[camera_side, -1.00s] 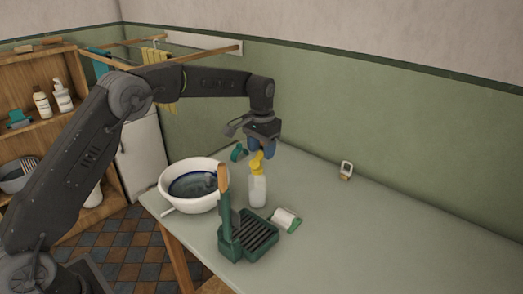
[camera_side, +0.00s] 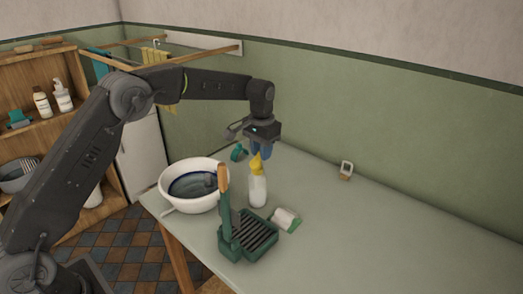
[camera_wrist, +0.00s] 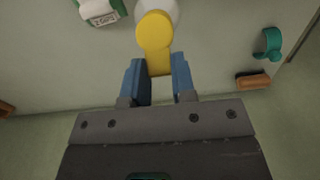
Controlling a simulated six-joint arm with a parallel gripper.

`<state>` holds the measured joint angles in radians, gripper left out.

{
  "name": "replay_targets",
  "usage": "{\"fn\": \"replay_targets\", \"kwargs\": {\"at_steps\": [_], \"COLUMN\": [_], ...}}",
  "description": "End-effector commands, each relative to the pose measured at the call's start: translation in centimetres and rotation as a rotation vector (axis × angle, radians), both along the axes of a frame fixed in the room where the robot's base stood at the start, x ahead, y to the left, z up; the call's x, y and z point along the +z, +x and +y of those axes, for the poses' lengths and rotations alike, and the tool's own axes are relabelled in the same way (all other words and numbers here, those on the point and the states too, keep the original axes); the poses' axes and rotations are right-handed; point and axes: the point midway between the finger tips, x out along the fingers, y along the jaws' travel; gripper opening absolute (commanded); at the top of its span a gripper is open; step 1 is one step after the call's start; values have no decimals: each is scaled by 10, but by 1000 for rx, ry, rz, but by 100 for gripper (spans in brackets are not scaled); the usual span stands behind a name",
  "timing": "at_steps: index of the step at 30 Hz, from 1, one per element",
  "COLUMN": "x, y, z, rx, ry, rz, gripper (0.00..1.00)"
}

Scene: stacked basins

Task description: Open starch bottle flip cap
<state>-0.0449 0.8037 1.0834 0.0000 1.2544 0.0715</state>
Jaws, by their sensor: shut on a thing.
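The starch bottle (camera_side: 258,190) stands upright on the table, with a pale, translucent body and a yellow flip cap (camera_side: 256,164). In the wrist view, the cap (camera_wrist: 154,28) shows as a round yellow top with a yellow tab (camera_wrist: 159,63) reaching toward me. My gripper (camera_side: 262,153) is above the bottle, pointing down. Its blue fingers, also in the wrist view (camera_wrist: 159,78), are shut on the yellow tab, one on each side. The bottle body (camera_wrist: 171,10) is mostly hidden under the cap. I cannot tell whether the lid is raised.
A white basin (camera_side: 166,188) with dark contents stands left of the bottle. A green rack (camera_side: 233,252) is in front; a white container with a green end (camera_side: 285,219) lies to the right. A small tan-and-white object (camera_side: 346,171) is near the wall. The table's right side is clear.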

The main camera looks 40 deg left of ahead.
Motion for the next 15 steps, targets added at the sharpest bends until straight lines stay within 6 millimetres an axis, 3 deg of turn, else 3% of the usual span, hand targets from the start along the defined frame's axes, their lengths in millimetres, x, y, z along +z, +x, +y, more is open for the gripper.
{"fn": "replay_targets", "kwargs": {"at_steps": [8, 15], "x": [3, 7], "y": [-3, -12], "z": [0, 0], "rx": [0, 1], "ry": [-1, -5], "rz": [-50, -196], "gripper": [1, 1]}}
